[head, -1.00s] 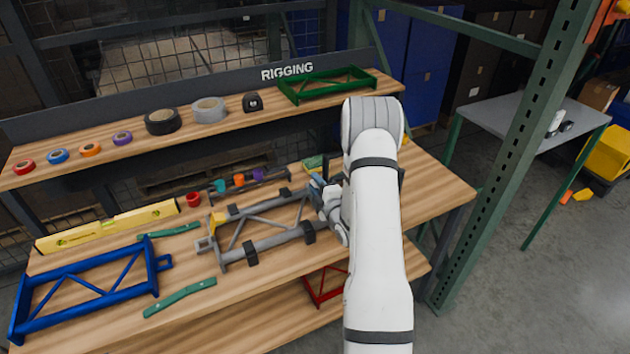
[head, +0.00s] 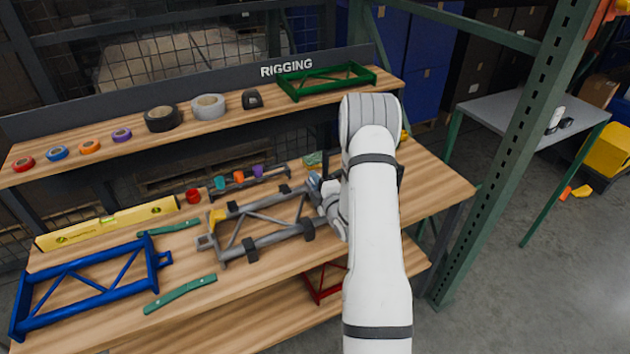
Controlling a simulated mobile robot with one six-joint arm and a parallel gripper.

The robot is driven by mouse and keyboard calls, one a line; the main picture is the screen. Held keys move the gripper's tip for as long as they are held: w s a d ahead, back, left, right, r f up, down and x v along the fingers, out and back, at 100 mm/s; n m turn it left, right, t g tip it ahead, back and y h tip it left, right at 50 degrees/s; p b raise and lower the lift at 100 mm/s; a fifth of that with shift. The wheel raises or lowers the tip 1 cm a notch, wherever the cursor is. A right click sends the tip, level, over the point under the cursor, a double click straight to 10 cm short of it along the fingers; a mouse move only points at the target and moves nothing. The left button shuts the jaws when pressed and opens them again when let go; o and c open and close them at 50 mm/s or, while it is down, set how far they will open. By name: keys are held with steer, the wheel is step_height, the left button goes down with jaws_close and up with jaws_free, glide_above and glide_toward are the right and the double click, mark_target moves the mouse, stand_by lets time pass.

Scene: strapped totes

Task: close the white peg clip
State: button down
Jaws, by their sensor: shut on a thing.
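A grey truss frame (head: 265,237) with black clamps (head: 308,229) lies on the wooden bench, a yellow piece (head: 217,216) at its left end. My gripper (head: 320,187) is at the frame's right end, mostly hidden behind my white arm. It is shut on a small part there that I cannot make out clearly. A bluish bit (head: 314,179) shows beside the fingers. I cannot pick out the white peg clip; that end of the frame is largely covered by my arm and hand.
A blue frame (head: 88,290), green bars (head: 180,294) and a yellow level (head: 105,225) lie left. A rack of coloured pieces (head: 250,182) stands behind the grey frame. The upper shelf (head: 225,117) holds tape rolls and a green frame. A green post (head: 500,180) rises right.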

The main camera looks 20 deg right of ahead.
steer(key=m+b, duration=0.1)
steer(key=d+b, duration=0.1)
steer(key=b, duration=0.1)
steer(key=shift+f+m+b, duration=0.25)
steer(key=shift+m+b, duration=0.05)
steer(key=shift+m, duration=0.1)
steer(key=m+b, duration=0.2)
steer(key=b, duration=0.1)
steer(key=shift+d+r, duration=0.1)
steer(key=shift+d, duration=0.3)
steer(key=shift+d+r+m+b, duration=0.2)
steer(key=shift+m+b, duration=0.1)
steer(key=shift+m, duration=0.1)
steer(key=c, duration=1.5)
jaws_free()
steer(key=shift+s+b, duration=0.9)
steer(key=shift+s, duration=3)
